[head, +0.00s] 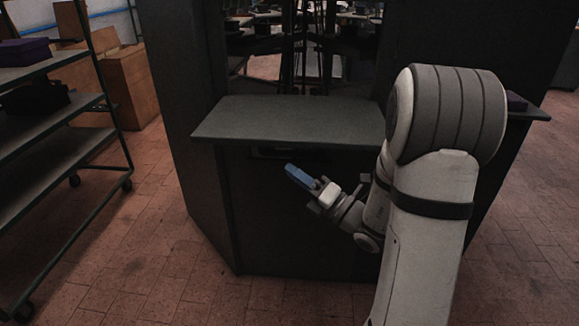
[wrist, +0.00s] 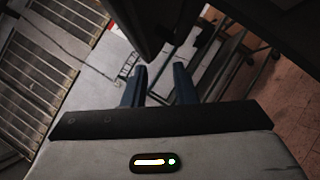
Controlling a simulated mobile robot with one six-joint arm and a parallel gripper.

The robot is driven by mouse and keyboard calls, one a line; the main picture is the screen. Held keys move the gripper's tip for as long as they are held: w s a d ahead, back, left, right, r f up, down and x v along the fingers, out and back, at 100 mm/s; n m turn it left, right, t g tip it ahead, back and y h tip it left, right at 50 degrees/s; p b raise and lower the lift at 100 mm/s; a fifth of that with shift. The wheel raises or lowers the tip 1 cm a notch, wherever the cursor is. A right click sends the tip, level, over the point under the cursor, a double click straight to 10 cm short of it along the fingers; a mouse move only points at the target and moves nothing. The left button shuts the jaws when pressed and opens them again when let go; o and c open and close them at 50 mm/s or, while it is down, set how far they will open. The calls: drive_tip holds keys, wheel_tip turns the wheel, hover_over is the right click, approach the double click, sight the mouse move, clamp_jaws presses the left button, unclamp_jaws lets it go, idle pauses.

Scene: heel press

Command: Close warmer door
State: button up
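A dark cabinet (head: 290,225) stands ahead, with a grey shelf (head: 290,120) across its front. Under the shelf is a darker slot-like recess (head: 285,153); I cannot tell whether it is the warmer or how far its door is open. My gripper (head: 303,180) is in front of the cabinet, below the shelf. In the wrist view its two blue fingers (wrist: 159,85) are apart, with no held thing visible between them. A dark panel (wrist: 143,25) shows just beyond the fingers; I cannot tell whether it is the door or whether they touch.
A dark wheeled rack (head: 60,130) stands at the left, with wooden boxes (head: 128,85) behind it. Brick floor (head: 150,250) lies clear between rack and cabinet. In the wrist view, slatted panels (wrist: 35,75) show at left and a rack frame (wrist: 240,60) at right.

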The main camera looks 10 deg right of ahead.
sight(290, 151)
drive_tip(key=w+m+t+h, duration=0.1)
drive_tip(key=w, duration=0.1)
drive_tip(key=w+r+m+t, duration=0.1)
drive_tip(key=w, duration=0.2)
drive_tip(key=w+m+t+h+b, duration=0.1)
drive_tip(key=w, duration=0.1)
drive_tip(key=shift+w+a+r+m+h, duration=0.1)
drive_tip(key=shift+w+r+m+h, duration=0.05)
drive_tip(key=shift+w+m+h, duration=0.2)
drive_tip(key=shift+s, duration=0.1)
clamp_jaws()
